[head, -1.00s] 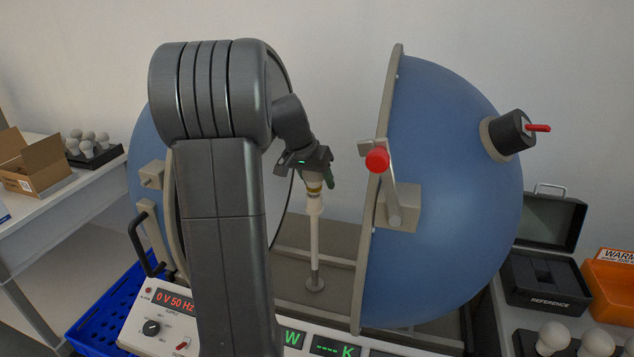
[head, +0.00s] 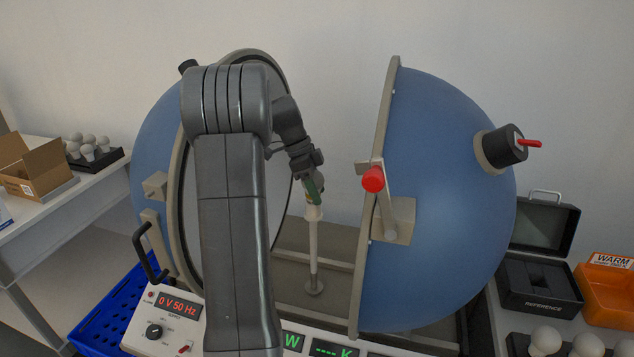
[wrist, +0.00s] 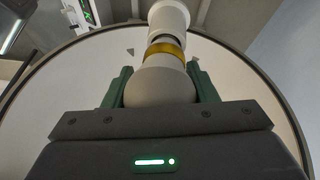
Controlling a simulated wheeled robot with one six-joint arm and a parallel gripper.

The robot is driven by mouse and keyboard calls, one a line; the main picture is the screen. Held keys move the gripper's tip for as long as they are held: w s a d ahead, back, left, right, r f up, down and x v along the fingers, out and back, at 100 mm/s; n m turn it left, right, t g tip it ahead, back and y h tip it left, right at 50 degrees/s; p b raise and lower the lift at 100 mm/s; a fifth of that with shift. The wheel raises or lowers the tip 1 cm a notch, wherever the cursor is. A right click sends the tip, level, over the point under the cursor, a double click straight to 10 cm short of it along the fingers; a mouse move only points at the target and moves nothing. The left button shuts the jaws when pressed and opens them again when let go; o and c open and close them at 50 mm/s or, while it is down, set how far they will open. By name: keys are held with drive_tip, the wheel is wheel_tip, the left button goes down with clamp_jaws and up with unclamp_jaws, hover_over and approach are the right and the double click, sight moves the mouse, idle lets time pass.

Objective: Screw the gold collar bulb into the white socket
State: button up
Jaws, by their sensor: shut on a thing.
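The gold collar bulb (wrist: 160,85) is between the green fingers of my gripper (wrist: 162,88) in the wrist view, its white globe low between them and its gold band (wrist: 165,50) facing the socket. The white socket (wrist: 169,18) is right at the bulb's collar end; whether the threads are engaged I cannot tell. In the head view my gripper (head: 314,190) is shut on the bulb at the top of the upright post. The white socket (head: 314,213) tops that post, between the two sphere halves. The bulb is mostly hidden there by the gripper.
The blue sphere halves stand open, the right half (head: 450,190) close beside my gripper with a red-knobbed latch (head: 372,180). Bulbs stand on a left tray (head: 95,155) and at lower right (head: 546,339). An orange WARM bin (head: 608,290) is far right.

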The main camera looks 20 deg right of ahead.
drive_tip(key=m+y+p, duration=0.1)
drive_tip(key=m, duration=0.1)
drive_tip(key=shift+s+a+r+m+g, duration=0.1)
drive_tip(key=shift+m+g, duration=0.2)
drive_tip(key=shift+g, duration=0.1)
drive_tip(key=shift+f+m+y+p, duration=0.2)
drive_tip(key=shift+m+y+p, duration=0.15)
drive_tip(key=shift+m, duration=0.55)
drive_tip(key=o, duration=0.9)
drive_tip(key=shift+s, duration=0.1)
